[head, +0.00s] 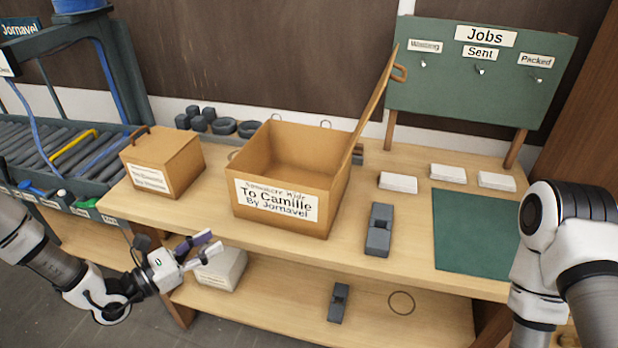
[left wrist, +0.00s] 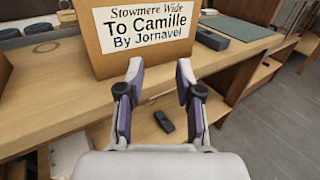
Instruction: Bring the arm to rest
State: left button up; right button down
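My left gripper (head: 205,250) is in front of the bench's front edge at the left, below the bench top. Its two fingers are apart with nothing between them, as the left wrist view (left wrist: 160,95) also shows. Beyond the fingers in that view stands the open box labelled "To Camille" (left wrist: 97,62). In the head view this open box (head: 248,208) sits on the bench top, its lid raised at the right. My right arm comes in at the right edge; its gripper is not in view.
The bench top (head: 400,245) holds a closed box (head: 165,165), a dark grey block (head: 379,230), white card stacks (head: 398,182) and a green mat (head: 475,245). A lower shelf holds a pale box (head: 222,270) and a dark block (head: 338,302). A green Jobs board (head: 440,95) stands behind.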

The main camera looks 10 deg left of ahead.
pick_arm(q)
jog(key=shift+s+d+f, duration=0.1)
jog(key=shift+d+f, duration=0.1)
jog(key=shift+f, duration=0.25)
pick_arm(e)
jog(key=shift+f, duration=0.35)
